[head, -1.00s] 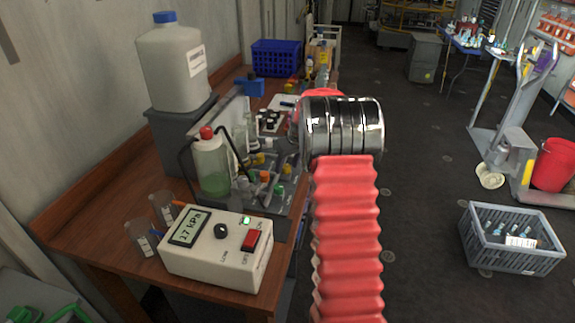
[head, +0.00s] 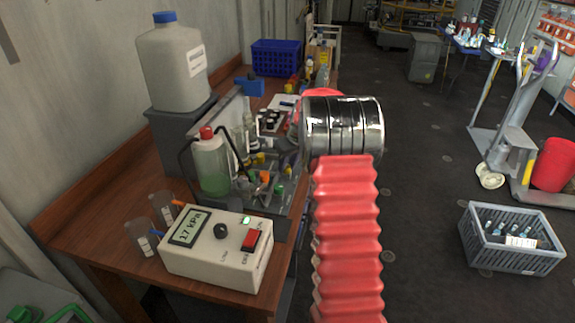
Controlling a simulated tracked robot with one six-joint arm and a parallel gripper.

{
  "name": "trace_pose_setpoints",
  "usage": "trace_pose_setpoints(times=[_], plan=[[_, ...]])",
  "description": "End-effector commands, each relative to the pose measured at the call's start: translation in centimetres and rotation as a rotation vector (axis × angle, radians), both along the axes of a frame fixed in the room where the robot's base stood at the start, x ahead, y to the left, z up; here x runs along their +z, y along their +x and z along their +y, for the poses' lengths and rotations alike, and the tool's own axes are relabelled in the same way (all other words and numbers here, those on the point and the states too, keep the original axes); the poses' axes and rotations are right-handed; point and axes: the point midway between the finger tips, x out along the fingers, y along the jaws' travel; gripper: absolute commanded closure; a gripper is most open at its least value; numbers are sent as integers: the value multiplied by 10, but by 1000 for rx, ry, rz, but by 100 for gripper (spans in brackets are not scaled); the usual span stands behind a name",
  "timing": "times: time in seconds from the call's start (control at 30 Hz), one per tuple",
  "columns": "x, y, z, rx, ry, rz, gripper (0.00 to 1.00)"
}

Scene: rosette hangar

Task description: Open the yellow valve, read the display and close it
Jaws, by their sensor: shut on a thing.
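The white display box (head: 215,249) stands at the table's front edge. My gripper (head: 284,147) shows only as a small dark grey part at the panel, left of my chrome arm joint. It is shut at the yellow knobs; my arm hides most of it, and its exact contact is hard to see.
A bottle of green liquid (head: 211,165) with tubes stands left of the panel, close to the knobs. A large jug (head: 173,65) and a blue crate (head: 277,57) are farther back. Two clear cups stand beside the display box. A grey crate (head: 511,240) sits on the floor at right.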

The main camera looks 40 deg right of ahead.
Motion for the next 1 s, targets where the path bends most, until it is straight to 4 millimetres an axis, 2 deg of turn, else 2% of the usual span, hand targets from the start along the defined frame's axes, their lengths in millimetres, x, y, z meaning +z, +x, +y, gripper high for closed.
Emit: trace_pose_setpoints(times=[0.43,1.0], plan=[[0,0,1,-118,-1,0,96],[0,1,4,-468,-1,0,96]])
